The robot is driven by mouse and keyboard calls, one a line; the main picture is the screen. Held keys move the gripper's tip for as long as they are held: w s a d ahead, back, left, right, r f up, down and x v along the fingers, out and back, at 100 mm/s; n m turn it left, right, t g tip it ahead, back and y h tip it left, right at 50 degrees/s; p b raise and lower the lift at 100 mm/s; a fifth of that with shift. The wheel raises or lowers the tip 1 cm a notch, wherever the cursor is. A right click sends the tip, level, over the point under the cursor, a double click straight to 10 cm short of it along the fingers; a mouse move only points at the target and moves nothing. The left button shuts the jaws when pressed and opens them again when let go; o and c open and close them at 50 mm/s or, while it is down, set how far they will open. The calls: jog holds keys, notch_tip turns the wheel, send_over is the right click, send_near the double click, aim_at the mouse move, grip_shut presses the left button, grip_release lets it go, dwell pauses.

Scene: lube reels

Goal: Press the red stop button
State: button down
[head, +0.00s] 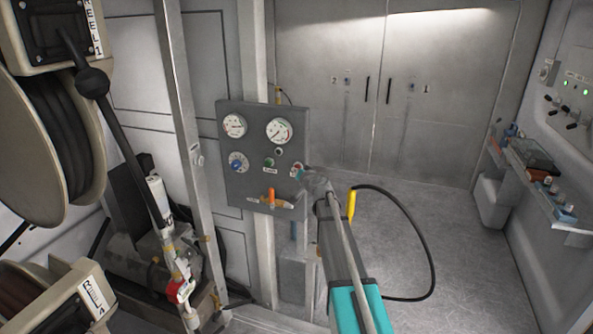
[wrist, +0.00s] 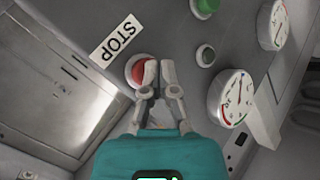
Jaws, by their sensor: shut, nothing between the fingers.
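The red stop button (wrist: 136,71) shows in the wrist view, set in a pale ring on the grey panel, beside a white STOP label (wrist: 117,38). My gripper (wrist: 155,66) is shut and empty, its fingertips over the right part of the button. I cannot tell whether they touch it or whether it is pushed in. In the head view the red button (head: 296,168) is at the right edge of the control panel (head: 238,188), with my gripper (head: 305,175) right by it and partly hiding it.
The panel also carries two gauges (head: 279,131), a green button (head: 269,162), a blue knob (head: 238,162) and an orange-handled valve (head: 271,196). Hose reels (head: 50,130) stand at left. A shelf with small items (head: 535,165) lines the right wall. The floor before the double doors is clear.

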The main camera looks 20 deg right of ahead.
jog(key=shift+s+a, duration=0.4)
jog(key=shift+s, duration=0.2)
jog(key=shift+s+a, duration=0.1)
jog(key=s+a, duration=0.1)
jog(key=s, duration=0.1)
jog(key=s+a, duration=0.1)
jog(key=shift+s+a, duration=0.4)
dwell(0.4)
dwell(0.5)
